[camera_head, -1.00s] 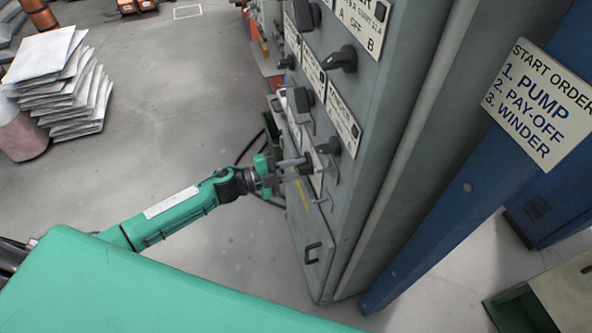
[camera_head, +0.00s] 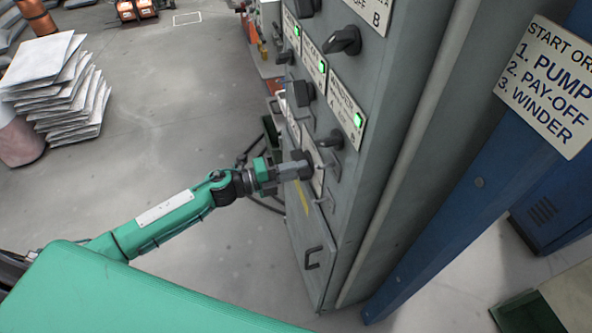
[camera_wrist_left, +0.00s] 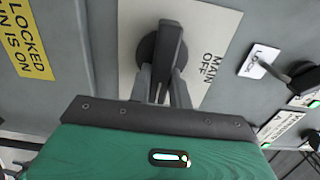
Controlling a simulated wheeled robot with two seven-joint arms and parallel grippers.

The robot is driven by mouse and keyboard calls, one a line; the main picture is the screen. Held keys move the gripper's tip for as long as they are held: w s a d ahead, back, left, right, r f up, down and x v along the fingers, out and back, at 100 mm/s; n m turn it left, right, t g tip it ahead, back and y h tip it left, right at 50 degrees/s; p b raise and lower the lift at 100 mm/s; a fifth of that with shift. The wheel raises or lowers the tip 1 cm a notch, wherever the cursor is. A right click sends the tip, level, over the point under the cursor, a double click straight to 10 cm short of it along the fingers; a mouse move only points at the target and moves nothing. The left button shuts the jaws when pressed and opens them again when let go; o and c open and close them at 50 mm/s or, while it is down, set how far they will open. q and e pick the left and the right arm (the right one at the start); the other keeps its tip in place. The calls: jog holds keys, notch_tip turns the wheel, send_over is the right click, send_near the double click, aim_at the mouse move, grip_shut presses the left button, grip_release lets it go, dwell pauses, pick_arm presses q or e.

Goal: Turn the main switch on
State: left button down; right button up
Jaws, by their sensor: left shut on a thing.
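The main switch (camera_wrist_left: 167,50) is a dark rotary knob with a bar handle on a pale plate (camera_wrist_left: 212,55). The plate's visible words are MAIN and OFF. My left gripper (camera_wrist_left: 160,84) is shut on the bar handle, one finger on each side. In the head view my left gripper (camera_head: 300,167) reaches the lower part of the grey cabinet's face and hides most of this switch. The handle stands upright in the wrist view. My right gripper is not in view.
The grey cabinet (camera_head: 398,130) carries other knobs (camera_head: 343,40) and lit green lamps (camera_head: 358,119). A yellow label (camera_wrist_left: 25,38) and a LOCK plate (camera_wrist_left: 259,61) flank the switch. A start order sign (camera_head: 548,85) hangs right. Stacked sheets (camera_head: 60,85) stand left.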

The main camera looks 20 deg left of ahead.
pick_arm(q)
jog(key=shift+f, duration=0.1)
jog(key=c, duration=1.3)
grip_release()
